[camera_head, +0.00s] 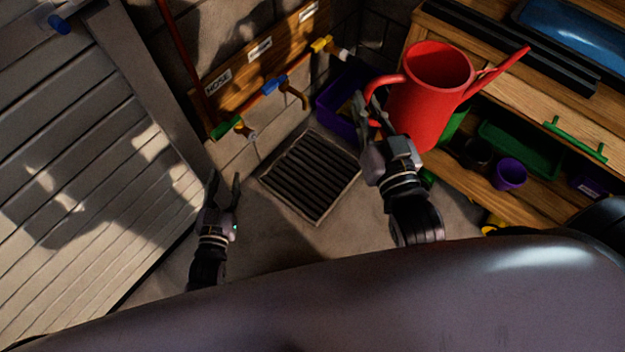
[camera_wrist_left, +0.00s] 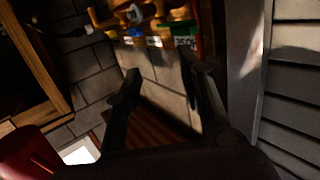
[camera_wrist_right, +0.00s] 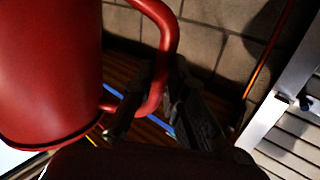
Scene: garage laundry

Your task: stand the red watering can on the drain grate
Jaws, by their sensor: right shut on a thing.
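The red watering can (camera_head: 427,105) is held up by my right gripper (camera_head: 372,124), which is shut on its handle at the can's left side. The can looks close to upright, with its spout pointing right. In the right wrist view the can's body (camera_wrist_right: 50,70) fills the left and the handle passes between the fingers (camera_wrist_right: 150,110). The dark slatted drain grate (camera_head: 311,172) lies in the floor, left of the can and between my two arms. My left gripper (camera_head: 223,190) is open and empty, left of the grate. A red part of the can (camera_wrist_left: 30,155) shows in the left wrist view.
A board with coloured taps (camera_head: 270,85) is on the wall behind the grate. A purple bin (camera_head: 338,103) stands at the wall behind the can. A wooden bench with shelves (camera_head: 540,100) is at right, and a slatted pale door (camera_head: 90,170) at left. The grate looks clear.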

